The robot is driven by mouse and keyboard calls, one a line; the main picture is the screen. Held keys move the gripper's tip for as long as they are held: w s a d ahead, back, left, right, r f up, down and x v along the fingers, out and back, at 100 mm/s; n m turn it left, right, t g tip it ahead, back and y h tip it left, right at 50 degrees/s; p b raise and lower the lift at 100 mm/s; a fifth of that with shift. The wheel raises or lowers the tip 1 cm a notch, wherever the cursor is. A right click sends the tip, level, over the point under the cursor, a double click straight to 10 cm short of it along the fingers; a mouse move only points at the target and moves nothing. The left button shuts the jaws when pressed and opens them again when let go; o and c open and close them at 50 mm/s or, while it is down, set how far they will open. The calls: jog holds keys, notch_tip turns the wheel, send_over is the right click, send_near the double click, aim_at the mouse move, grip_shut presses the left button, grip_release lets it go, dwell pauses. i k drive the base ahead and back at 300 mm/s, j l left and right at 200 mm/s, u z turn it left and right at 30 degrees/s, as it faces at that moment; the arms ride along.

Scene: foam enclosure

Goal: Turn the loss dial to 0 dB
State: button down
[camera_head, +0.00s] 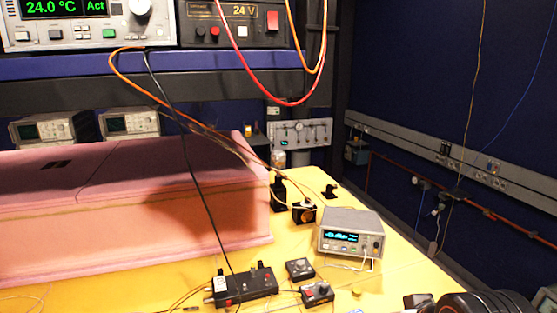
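Two small black boxes with knobs are on the yellow table; one box (299,268) is just behind the other box (317,292), which also has a red part. I cannot read their markings, so I cannot tell which, if either, carries the loss dial or what it is set to. A grey bench instrument (350,234) with a lit blue display and a knob stands behind them to the right. A dark rounded shape (490,303) is cut off by the bottom right edge. I cannot make out gripper fingers in it.
A large pink foam enclosure (120,228) fills the left of the yellow table (395,270). A black box (245,287) with cables is in front of it. Orange, red and black cables hang from the rack above.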

aim_at(301, 266)
jog(key=i+l, duration=0.7)
jog(key=i+u, duration=0.1)
jog(key=i, duration=0.1)
